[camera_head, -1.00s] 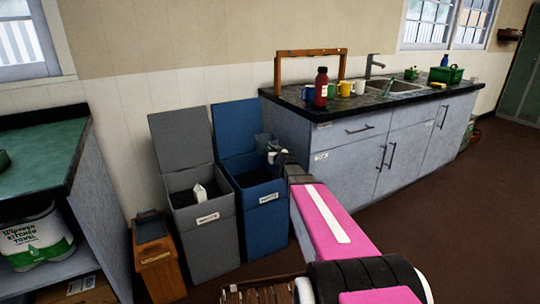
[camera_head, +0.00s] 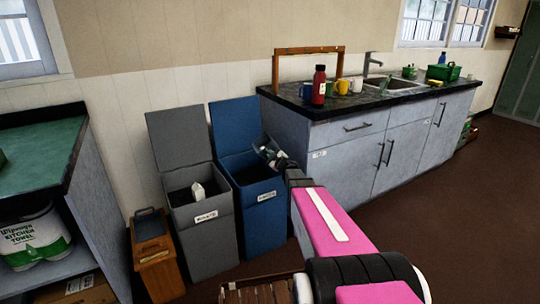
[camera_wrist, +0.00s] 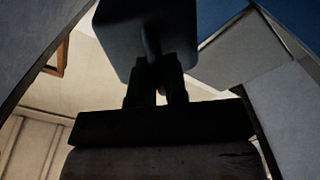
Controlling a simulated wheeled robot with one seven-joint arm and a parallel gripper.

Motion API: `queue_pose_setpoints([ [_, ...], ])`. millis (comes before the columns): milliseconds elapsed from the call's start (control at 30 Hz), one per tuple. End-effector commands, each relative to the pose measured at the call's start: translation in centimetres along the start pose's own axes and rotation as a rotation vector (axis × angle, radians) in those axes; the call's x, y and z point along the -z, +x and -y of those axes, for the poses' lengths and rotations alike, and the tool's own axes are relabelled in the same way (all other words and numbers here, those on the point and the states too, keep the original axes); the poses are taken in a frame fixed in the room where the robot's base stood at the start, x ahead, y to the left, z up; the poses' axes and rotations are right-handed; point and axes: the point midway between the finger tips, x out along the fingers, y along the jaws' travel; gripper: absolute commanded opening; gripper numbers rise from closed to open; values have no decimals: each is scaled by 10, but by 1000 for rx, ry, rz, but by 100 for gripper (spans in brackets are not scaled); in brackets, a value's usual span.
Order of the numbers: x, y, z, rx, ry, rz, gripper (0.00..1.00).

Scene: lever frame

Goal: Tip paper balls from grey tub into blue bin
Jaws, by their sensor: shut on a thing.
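The blue bin (camera_head: 264,222) stands open against the wall, its lid raised behind it. My gripper (camera_head: 280,160) is above the right side of the bin's opening. It is shut on the grey tub (camera_head: 268,150), which is tilted over the bin. In the wrist view the tub (camera_wrist: 140,40) shows as a dark shape beyond my gripper's fingers (camera_wrist: 160,85). I cannot make out paper balls in the tub or in the bin.
A grey bin (camera_head: 208,240) with its lid up and a white item inside stands just left of the blue bin. A small wooden bin (camera_head: 155,262) is further left. The sink counter (camera_head: 335,165) is close on the right. Brown floor is free at the right.

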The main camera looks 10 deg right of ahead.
Motion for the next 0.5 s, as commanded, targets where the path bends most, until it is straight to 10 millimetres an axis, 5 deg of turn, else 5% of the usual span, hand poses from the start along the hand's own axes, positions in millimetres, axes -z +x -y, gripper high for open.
queue_pose_setpoints([
  [500,-10,0,6,0,-555,0,0],
])
